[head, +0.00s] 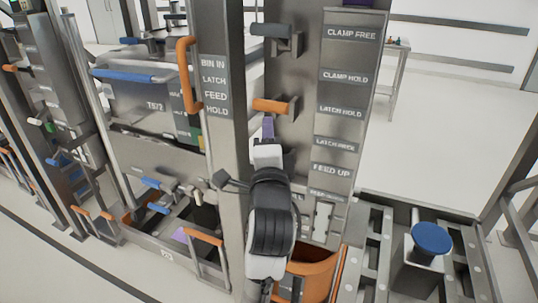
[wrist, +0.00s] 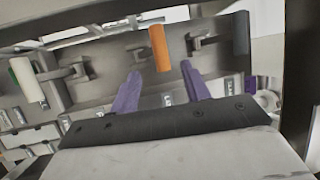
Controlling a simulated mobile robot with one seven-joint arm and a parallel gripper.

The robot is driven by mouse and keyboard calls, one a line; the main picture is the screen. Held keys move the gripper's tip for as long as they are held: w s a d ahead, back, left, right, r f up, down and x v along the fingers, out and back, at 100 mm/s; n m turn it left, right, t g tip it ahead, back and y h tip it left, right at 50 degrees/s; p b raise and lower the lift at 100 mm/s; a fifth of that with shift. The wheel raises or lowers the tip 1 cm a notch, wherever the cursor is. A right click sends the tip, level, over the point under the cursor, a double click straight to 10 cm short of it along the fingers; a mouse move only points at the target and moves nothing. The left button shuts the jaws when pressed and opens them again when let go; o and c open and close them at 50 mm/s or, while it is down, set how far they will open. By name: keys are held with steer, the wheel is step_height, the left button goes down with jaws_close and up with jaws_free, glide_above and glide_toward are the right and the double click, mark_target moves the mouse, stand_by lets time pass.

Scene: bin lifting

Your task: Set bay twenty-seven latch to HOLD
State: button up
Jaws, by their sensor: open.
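An orange latch handle (head: 271,106) sticks out from a bracket on the grey metal post. It sits a little above the height of the LATCH HOLD label (head: 341,111); the LATCH FREE label (head: 335,145) is lower. My gripper (head: 268,122) is open, with purple fingers just below the handle in the head view. In the wrist view the orange handle (wrist: 160,47) shows between and just beyond the two fingertips (wrist: 160,68). I cannot tell whether a finger touches it. My wrist hides the lower post.
A dark blue-grey clamp handle (head: 271,31) is above the orange one. A vertical orange grab bar (head: 186,75) stands left. A grey bin (head: 150,95) sits behind it. An orange container (head: 312,270) and a blue round knob (head: 431,238) are lower right. Open floor lies right.

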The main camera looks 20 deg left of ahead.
steer(key=shift+s+d+f+b, duration=0.1)
steer(key=shift+s+f+b, duration=0.05)
steer(key=shift+s+b, duration=0.15)
steer(key=shift+s+d+f+b, duration=0.1)
steer(key=shift+s+b, duration=0.05)
steer(key=shift+s, duration=0.2)
stand_by(0.3)
